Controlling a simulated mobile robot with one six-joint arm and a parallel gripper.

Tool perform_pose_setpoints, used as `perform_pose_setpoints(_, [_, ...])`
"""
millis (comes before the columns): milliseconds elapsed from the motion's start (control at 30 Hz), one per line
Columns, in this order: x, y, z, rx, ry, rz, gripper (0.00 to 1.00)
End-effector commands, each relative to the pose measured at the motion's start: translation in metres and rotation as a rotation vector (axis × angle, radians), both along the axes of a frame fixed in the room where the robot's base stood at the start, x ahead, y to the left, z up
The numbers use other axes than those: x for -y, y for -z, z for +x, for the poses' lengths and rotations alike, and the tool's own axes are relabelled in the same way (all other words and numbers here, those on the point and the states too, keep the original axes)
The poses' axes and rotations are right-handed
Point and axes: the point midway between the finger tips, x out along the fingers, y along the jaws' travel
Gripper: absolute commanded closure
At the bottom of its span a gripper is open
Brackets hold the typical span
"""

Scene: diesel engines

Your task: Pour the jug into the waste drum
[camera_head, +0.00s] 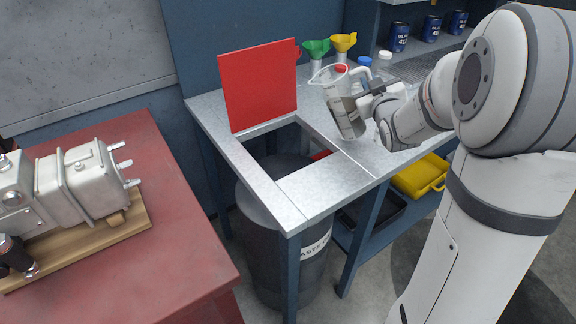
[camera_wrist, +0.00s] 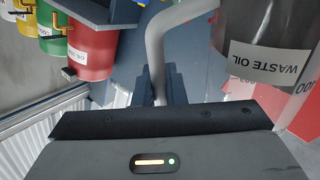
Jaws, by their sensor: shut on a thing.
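The clear jug (camera_head: 345,112) stands close to upright in the head view, over the bench just right of the square opening, its spout to the left. In the wrist view the jug (camera_wrist: 262,30) fills the upper right, with a WASTE OIL label. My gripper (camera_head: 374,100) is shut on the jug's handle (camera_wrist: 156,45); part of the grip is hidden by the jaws. The dark waste drum (camera_head: 285,225) stands under the bench, its top partly visible through the opening. I cannot tell whether the jug's base touches the bench.
A red lid (camera_head: 258,85) stands open behind the opening. Green (camera_head: 316,47) and yellow (camera_head: 343,42) funnels and small bottles (camera_head: 384,60) stand behind the jug. Blue cans (camera_head: 398,38) line a shelf. A red table (camera_head: 165,255) with an engine part (camera_head: 80,180) is at left.

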Motion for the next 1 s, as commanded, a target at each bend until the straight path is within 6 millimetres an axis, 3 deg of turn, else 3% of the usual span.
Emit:
perform_pose_setpoints(433, [-0.026,-0.016,-0.002,0.019,-0.002,-0.222,1.00])
perform_pose_setpoints(1000, [-0.039,-0.036,-0.003,0.035,-0.001,-0.454,1.00])
